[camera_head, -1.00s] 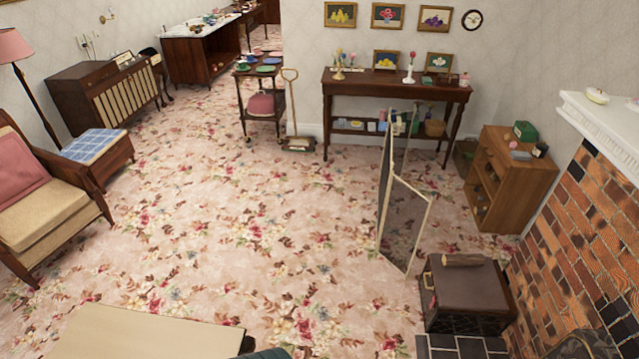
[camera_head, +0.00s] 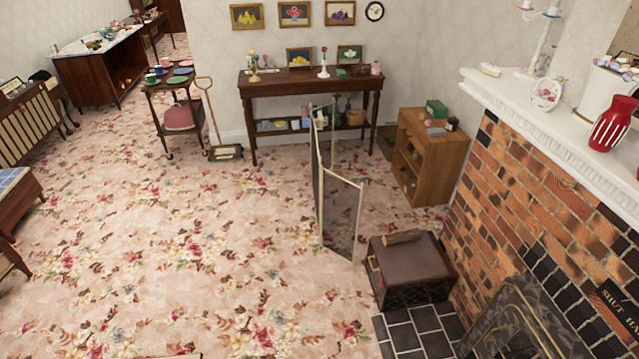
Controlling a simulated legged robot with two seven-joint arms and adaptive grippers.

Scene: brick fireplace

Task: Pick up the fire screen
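A folding fire screen (camera_head: 341,214) with thin cream frames and dark see-through panels stands upright on the floral carpet, right of the middle of the view. Its panels are set at an angle to each other, and the left one is seen nearly edge-on. Neither of my grippers is in view.
A dark box seat (camera_head: 407,264) with a log on top stands just right of the screen, by black hearth tiles (camera_head: 419,334) and the brick fireplace (camera_head: 530,195). A console table (camera_head: 310,85) and wooden cabinet (camera_head: 432,155) stand behind. Open carpet lies left and in front.

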